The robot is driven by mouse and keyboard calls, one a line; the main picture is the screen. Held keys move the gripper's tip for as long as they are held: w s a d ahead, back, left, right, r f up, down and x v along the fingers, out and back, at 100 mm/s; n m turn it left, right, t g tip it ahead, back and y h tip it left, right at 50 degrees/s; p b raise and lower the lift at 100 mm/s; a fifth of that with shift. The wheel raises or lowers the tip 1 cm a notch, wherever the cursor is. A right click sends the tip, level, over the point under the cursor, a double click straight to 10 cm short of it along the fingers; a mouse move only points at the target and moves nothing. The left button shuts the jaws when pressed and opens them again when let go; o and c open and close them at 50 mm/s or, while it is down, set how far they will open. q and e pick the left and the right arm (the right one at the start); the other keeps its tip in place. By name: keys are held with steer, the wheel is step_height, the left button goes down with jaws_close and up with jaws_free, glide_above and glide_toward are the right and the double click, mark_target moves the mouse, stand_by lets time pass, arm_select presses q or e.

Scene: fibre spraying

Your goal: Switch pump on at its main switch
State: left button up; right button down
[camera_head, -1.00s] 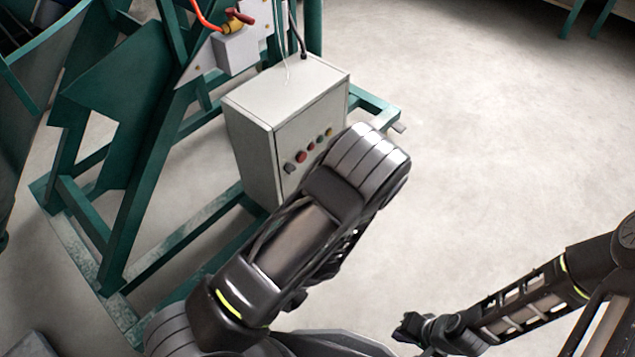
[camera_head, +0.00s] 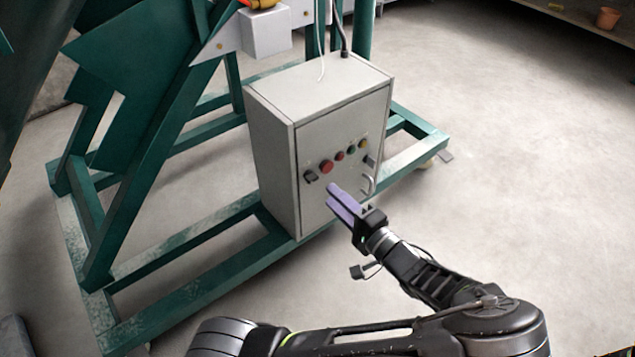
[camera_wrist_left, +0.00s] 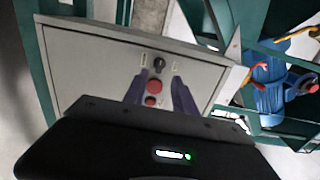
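The grey control box (camera_head: 275,150) stands on the green frame. Its front has a black switch knob (camera_head: 310,176) at the left, red buttons (camera_head: 326,166), green and yellow controls, and another dark switch (camera_head: 370,160) at the right. The pictures do not show which is the main switch. My left gripper (camera_head: 329,195) is open and empty, its purple fingers in front of the panel, below the red buttons. In the left wrist view, a red button (camera_wrist_left: 154,87) shows between the fingertips, with the black knob (camera_wrist_left: 158,62) just beyond; no contact is visible. My right gripper is out of view.
Green frame beams (camera_head: 200,240) run around the box's foot. A curved door handle (camera_head: 369,185) sits close to the left gripper. Cables rise from the box top. A blue machine (camera_wrist_left: 268,85) shows in the wrist view.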

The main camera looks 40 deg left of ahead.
mark_target(314, 181)
arm_select(q)
steer(key=b+x, duration=0.2)
steer(key=x, duration=0.5)
steer(key=shift+a+b, duration=0.2)
steer(key=shift+b, duration=0.15)
steer(key=shift+c, duration=0.5)
steer(key=shift+f, duration=0.1)
jaws_close()
